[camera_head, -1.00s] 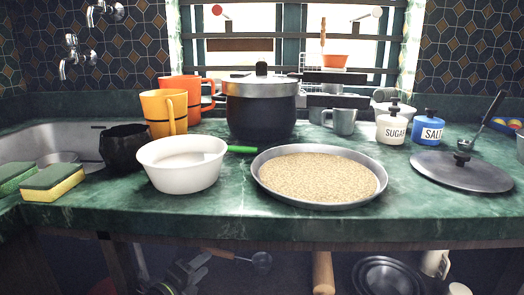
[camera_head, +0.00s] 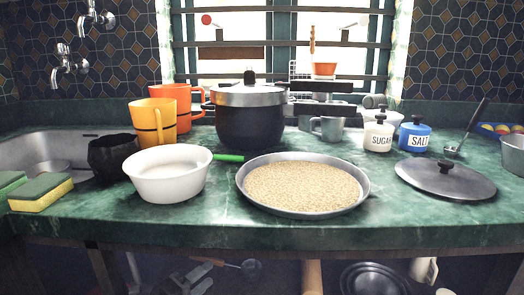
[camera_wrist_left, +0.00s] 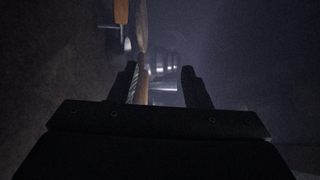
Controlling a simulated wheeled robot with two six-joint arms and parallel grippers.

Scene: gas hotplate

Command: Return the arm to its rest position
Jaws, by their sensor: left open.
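My left gripper (camera_head: 190,280) shows dark and partly cut off at the bottom edge of the head view, below the counter front. In the left wrist view its two fingers (camera_wrist_left: 162,85) stand apart with nothing held between them. My right gripper is in neither view. On the green counter (camera_head: 300,232) are a white bowl (camera_head: 168,184) and a wide pan of grain (camera_head: 303,187). The arm's links are mostly out of view.
A dark pot (camera_head: 249,125), an orange mug (camera_head: 185,103), a yellow mug (camera_head: 150,126) and a flat lid (camera_head: 446,182) stand on the counter. Below it, a ladle (camera_head: 251,268), a wooden rod (camera_head: 312,276) and a dark pan (camera_head: 374,280) show in shadow.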

